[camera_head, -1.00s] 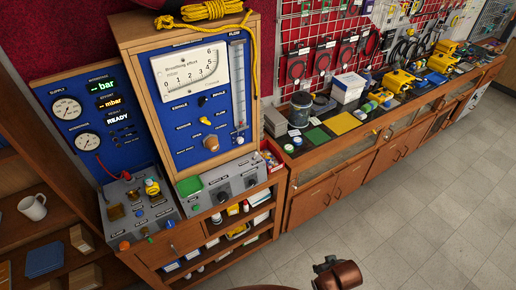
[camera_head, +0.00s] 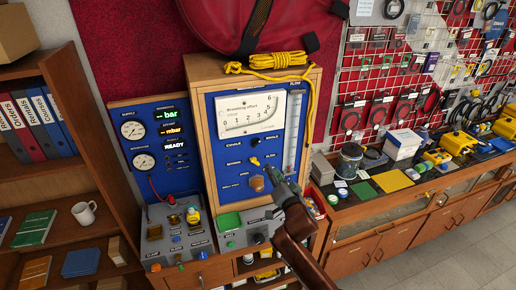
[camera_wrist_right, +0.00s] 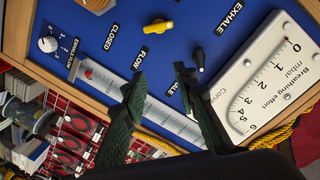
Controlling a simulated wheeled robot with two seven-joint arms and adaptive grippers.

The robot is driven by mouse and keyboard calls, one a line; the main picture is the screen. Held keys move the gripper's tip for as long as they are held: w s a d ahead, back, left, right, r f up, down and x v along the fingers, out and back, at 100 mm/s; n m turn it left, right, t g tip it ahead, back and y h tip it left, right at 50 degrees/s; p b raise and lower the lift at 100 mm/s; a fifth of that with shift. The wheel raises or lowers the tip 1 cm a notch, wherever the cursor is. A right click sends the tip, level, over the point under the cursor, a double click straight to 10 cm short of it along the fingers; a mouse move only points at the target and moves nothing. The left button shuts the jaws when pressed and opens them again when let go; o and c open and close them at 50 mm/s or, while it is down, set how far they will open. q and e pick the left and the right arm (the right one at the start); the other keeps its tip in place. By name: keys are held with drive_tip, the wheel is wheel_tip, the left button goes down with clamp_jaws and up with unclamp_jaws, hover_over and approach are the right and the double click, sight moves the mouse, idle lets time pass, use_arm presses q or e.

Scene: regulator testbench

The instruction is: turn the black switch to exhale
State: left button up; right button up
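The black switch (camera_head: 255,141) sits on the blue panel (camera_head: 222,166), between the EXHALE label on its left and the INHALE label on its right. It also shows in the right wrist view (camera_wrist_right: 199,58), with a small pale mark on its lower end; which label it points to is hard to tell. My right gripper (camera_head: 270,170) is in front of the panel, below and right of the switch. In the right wrist view its fingers (camera_wrist_right: 160,75) are apart with nothing between them. The right fingertip is close to the switch, but I see no contact. My left gripper is out of view.
A yellow lever (camera_head: 255,161) and an orange-brown knob (camera_head: 256,183) lie below the switch. The Breathing effort gauge (camera_head: 250,113) is above it and a flow tube (camera_head: 292,120) is to the right. A grey control box (camera_head: 245,232) stands below the panel.

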drive_tip(key=y, duration=0.1)
approach(257, 145)
drive_tip(key=w, duration=0.1)
drive_tip(key=shift+t, duration=0.4)
drive_tip(key=shift+a+f+p+x, duration=0.15)
drive_tip(key=shift+p+x, duration=0.3)
drive_tip(key=shift+x, duration=1.45)
drive_tip(key=shift+a+f+p+x, duration=0.1)
drive_tip(key=shift+p+x, duration=0.3)
drive_tip(key=shift+x, duration=1.5)
drive_tip(key=shift+s, duration=0.1)
drive_tip(key=shift+c, duration=0.3)
clamp_jaws()
